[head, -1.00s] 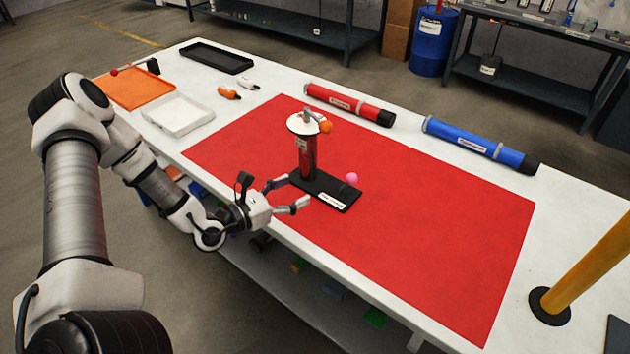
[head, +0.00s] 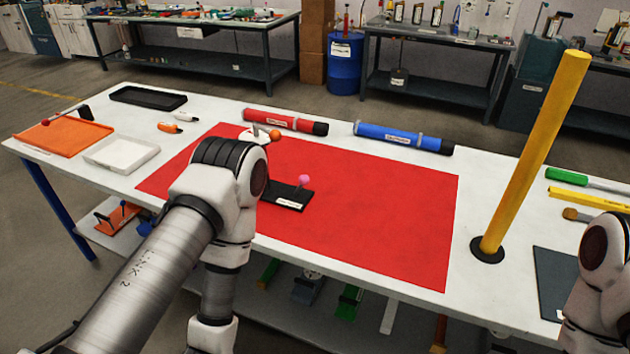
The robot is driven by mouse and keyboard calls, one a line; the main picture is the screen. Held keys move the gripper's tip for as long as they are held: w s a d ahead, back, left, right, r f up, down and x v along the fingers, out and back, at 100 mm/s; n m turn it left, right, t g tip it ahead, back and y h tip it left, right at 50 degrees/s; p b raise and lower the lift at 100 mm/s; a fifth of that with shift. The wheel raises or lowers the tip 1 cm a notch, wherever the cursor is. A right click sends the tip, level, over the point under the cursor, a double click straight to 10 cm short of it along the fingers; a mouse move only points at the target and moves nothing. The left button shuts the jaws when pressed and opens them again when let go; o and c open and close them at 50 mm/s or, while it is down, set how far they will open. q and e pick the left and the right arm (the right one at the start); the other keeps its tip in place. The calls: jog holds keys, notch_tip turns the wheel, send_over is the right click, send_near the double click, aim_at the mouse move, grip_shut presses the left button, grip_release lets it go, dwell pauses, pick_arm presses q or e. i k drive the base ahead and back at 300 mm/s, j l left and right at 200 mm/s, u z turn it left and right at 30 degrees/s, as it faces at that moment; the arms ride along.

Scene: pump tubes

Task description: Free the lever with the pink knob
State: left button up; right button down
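The pink knob (head: 304,180) sits on a short lever at the right end of a black base plate (head: 290,203) on the red mat (head: 380,217). The base carries a small white label. The upright red pump body on this base is mostly hidden behind my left arm. Its white top (head: 260,134) and an orange knob (head: 275,135) show above the arm. My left gripper is hidden behind or below my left arm. Part of my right arm shows at the lower right edge, and its gripper is out of view.
A red tube (head: 285,121) and a blue tube (head: 400,138) lie behind the mat. A yellow post (head: 530,150) stands to its right. An orange tray (head: 62,138), a white tray (head: 121,154) and a black tray (head: 148,97) are at left. The mat's right half is clear.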

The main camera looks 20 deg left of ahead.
aim_at(303, 180)
jog(key=u, duration=1.75)
jog(key=i+l+u, duration=0.1)
jog(key=i, duration=0.65)
